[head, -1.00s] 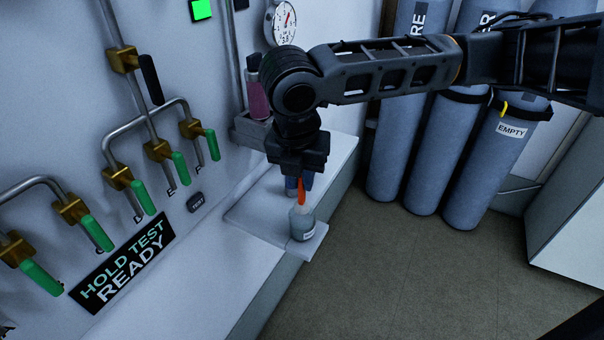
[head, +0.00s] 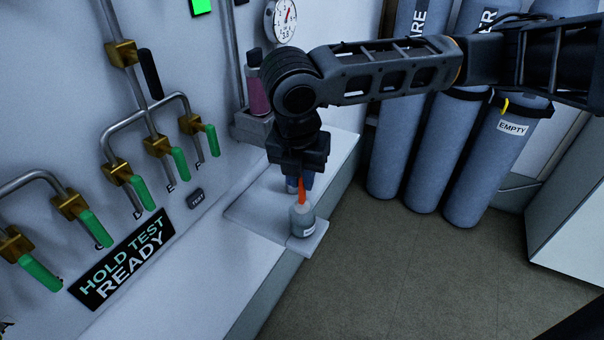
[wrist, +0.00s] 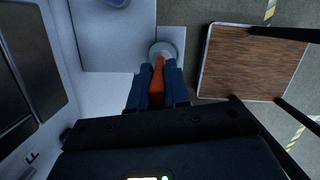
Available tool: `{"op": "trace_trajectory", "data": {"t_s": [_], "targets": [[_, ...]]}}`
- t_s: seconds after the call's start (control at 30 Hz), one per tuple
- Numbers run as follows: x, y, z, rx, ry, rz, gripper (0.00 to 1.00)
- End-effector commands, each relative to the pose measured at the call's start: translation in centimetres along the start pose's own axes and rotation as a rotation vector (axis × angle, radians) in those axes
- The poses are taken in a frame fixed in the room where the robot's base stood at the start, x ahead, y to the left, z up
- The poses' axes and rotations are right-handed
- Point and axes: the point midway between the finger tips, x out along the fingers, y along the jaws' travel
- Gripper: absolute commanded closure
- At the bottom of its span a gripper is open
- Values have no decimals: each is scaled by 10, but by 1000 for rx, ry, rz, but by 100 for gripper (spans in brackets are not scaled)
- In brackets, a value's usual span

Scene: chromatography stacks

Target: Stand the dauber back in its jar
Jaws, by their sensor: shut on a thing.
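My gripper (head: 300,181) points down over the small ledge and is shut on the orange dauber (head: 302,190). The dauber also shows between the blue fingers in the wrist view (wrist: 157,85). The jar (head: 302,220) is a pale grey, labelled bottle standing upright on the ledge, directly below the gripper. In the wrist view the jar (wrist: 164,48) shows as a pale round shape just beyond the fingertips. The dauber's lower end meets the jar's mouth in the head view. I cannot tell how deep it is inside.
The jar stands on a pale plate (head: 317,240) near the ledge's outer edge. A wall with green-handled valves (head: 141,193) and a HOLD TEST READY sign (head: 123,262) is at left. A pink bottle (head: 257,96) stands behind. Tall grey cylinders (head: 478,170) stand at right.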

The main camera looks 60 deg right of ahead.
Motion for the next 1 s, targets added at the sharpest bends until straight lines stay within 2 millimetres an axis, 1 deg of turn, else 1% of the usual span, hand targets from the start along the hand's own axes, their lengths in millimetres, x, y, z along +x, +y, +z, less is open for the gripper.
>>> {"op": "trace_trajectory", "data": {"t_s": [0.8,1.0], "targets": [[26,0,-6,0,0,0,100],[28,0,-7,0,0,0,100]]}}
